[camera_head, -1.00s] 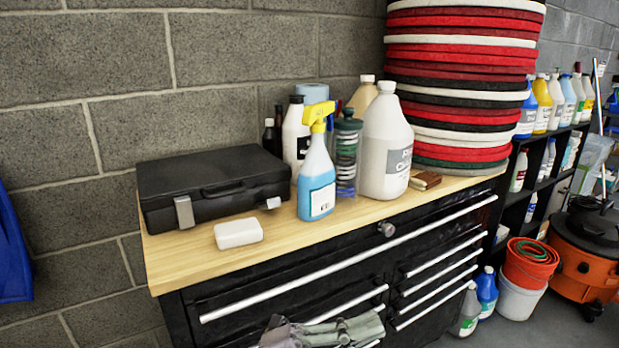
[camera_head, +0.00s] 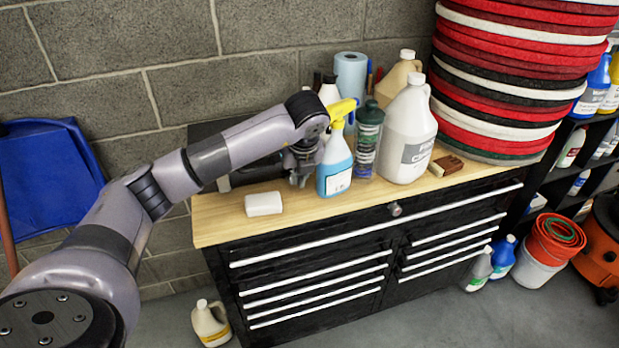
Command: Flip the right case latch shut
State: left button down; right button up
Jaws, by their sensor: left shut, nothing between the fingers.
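The black case (camera_head: 205,131) lies closed at the left end of the wooden worktop, mostly hidden behind my left arm. Its left latch (camera_head: 223,184) shows as a small grey piece on the front, below the arm. The right latch is hidden behind my left gripper and wrist. My left gripper (camera_head: 298,181) points down at the case's front right corner, just left of the blue spray bottle (camera_head: 335,168). Its fingers are shut and empty. I cannot tell whether it touches the latch. My right gripper is out of view.
A white block (camera_head: 263,204) lies on the worktop (camera_head: 222,224) in front of the case. A white jug (camera_head: 407,135) and a dark green-capped bottle (camera_head: 366,140) stand right of the spray bottle. Stacked pads (camera_head: 520,75) fill the worktop's right end. The front strip is mostly clear.

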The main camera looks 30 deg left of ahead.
pick_arm(q)
jog(key=shift+a+r, duration=0.2)
jog(key=shift+a, duration=0.2)
jog(key=p+x, duration=0.3)
jog(key=x, duration=0.5)
jog(key=shift+a+f, duration=0.15)
jog(key=shift+f, duration=0.2)
jog(key=shift+w+a+f, duration=0.15)
jog(key=shift+w+f, duration=0.1)
jog(key=shift+f, duration=0.35)
